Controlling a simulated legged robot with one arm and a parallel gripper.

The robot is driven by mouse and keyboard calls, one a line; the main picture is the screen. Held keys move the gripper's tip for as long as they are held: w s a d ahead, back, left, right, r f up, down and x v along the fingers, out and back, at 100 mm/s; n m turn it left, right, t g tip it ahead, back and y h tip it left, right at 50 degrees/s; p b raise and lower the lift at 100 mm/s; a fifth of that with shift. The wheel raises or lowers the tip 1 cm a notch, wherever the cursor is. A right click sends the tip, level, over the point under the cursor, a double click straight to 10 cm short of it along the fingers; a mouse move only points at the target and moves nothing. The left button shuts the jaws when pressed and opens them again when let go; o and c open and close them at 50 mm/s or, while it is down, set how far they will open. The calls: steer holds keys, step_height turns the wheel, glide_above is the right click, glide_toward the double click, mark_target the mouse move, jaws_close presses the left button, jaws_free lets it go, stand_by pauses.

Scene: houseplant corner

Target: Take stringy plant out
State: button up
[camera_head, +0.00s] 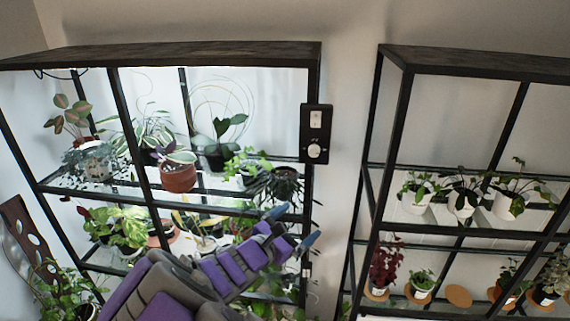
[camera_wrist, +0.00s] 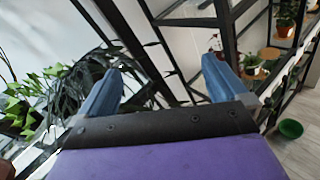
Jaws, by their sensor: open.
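The stringy plant (camera_head: 283,186), dark with thin drooping leaves, stands at the right end of the left rack's upper glass shelf. In the wrist view its dark strands (camera_wrist: 72,88) fill the left side, partly behind the left finger. My gripper (camera_head: 292,227) is open and empty, with blue fingertips just below and in front of the plant in the head view. In the wrist view my gripper (camera_wrist: 160,80) has its fingers wide apart, with strands near the left finger. I cannot tell whether they touch.
A bright green plant (camera_head: 247,164) and a terracotta pot (camera_head: 178,178) stand left of it. A black rack post (camera_head: 309,185) rises close on its right. A second rack (camera_head: 372,170) with potted plants stands right. A green bowl (camera_wrist: 290,129) sits on the floor.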

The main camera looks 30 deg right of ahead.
mark_target(276, 183)
steer(key=w+a+r+n+t+y+p, duration=0.25)
steer(key=w+a+n+t, duration=0.25)
steer(key=w+a+n, duration=0.3)
steer(key=shift+m+h, duration=0.25)
steer(key=shift+m, duration=0.35)
steer(key=x, duration=0.3)
steer(key=p+x, duration=0.1)
steer(key=x, duration=0.3)
steer(key=f+p+x, duration=0.1)
steer(key=x, duration=0.2)
steer(key=shift+s+d+f, duration=0.1)
steer(key=shift+s+d, duration=0.15)
steer(key=shift+d, duration=0.3)
steer(key=shift+w+d+p, duration=0.25)
steer(key=shift+w+p, duration=0.1)
steer(key=shift+w, duration=0.3)
steer(key=x, duration=0.2)
steer(key=p+x, duration=0.1)
steer(key=x, duration=0.2)
steer(key=shift+d+p, duration=0.35)
steer(key=shift+d, duration=0.25)
steer(key=shift+s+a, duration=0.1)
steer(key=shift+a, duration=0.3)
steer(key=c, duration=0.9)
